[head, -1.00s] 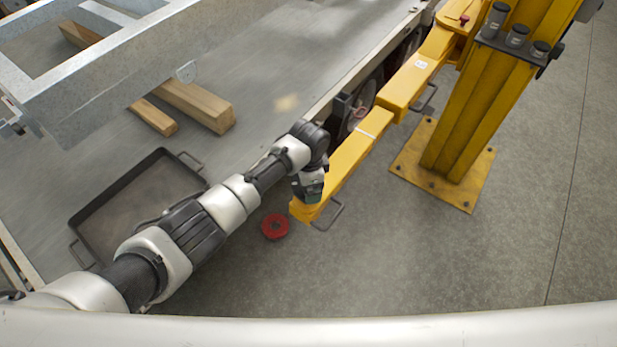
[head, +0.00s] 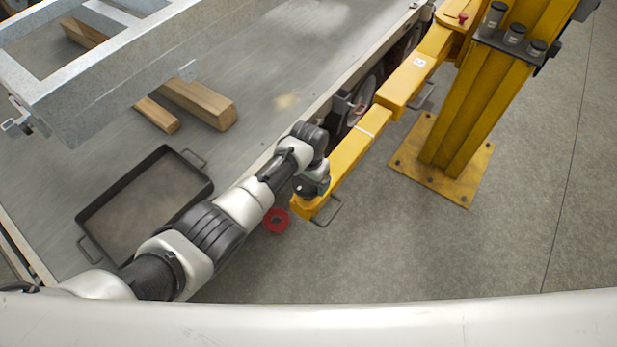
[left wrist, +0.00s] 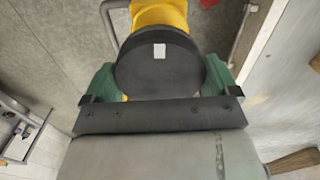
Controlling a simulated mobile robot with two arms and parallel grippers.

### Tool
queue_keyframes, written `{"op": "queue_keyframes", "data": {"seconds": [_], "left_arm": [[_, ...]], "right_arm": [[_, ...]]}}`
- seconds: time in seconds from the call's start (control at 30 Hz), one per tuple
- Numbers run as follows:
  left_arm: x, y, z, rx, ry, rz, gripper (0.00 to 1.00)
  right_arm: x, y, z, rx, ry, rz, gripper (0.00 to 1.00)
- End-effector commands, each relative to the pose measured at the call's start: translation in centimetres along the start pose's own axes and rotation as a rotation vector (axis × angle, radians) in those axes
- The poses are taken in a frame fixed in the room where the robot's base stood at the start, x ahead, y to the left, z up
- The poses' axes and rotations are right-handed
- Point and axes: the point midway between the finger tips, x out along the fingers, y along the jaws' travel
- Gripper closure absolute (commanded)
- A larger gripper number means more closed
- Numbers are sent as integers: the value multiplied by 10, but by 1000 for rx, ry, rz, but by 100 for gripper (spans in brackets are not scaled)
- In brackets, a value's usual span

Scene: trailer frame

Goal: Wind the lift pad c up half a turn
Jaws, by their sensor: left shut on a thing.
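The lift pad c is a black round disc (left wrist: 158,72) with a small white mark, at the end of a yellow lift arm (head: 350,155). In the left wrist view it sits between the two green fingers of my left gripper (left wrist: 157,84). The fingers are shut on its sides. In the head view my left gripper (head: 309,190) is over the near end of the yellow arm and hides the pad. The pad's screw is hidden. My right gripper is not in view.
A yellow post (head: 480,100) stands on a bolted base plate at right. A red ring-shaped thing (head: 276,220) is beside the arm's end. A black tray (head: 150,205), wooden blocks (head: 198,102) and a metal frame (head: 110,75) lie at left. The floor at right is clear.

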Motion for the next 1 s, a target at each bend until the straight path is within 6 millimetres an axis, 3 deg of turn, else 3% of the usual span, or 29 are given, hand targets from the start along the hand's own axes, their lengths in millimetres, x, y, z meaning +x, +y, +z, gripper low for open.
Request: {"op": "queue_keyframes", "data": {"seconds": [0.03,0.57,0.6,0.63,1.0], "left_arm": [[7,0,6,-13,-15,4,35],[7,0,6,-34,-16,3,35],[7,0,6,-34,-16,3,7],[7,0,6,-34,-16,2,2],[-7,0,2,-31,-4,2,0]], "right_arm": [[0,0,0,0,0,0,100],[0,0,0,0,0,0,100],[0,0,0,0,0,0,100],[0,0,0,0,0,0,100],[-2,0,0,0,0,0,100]]}}
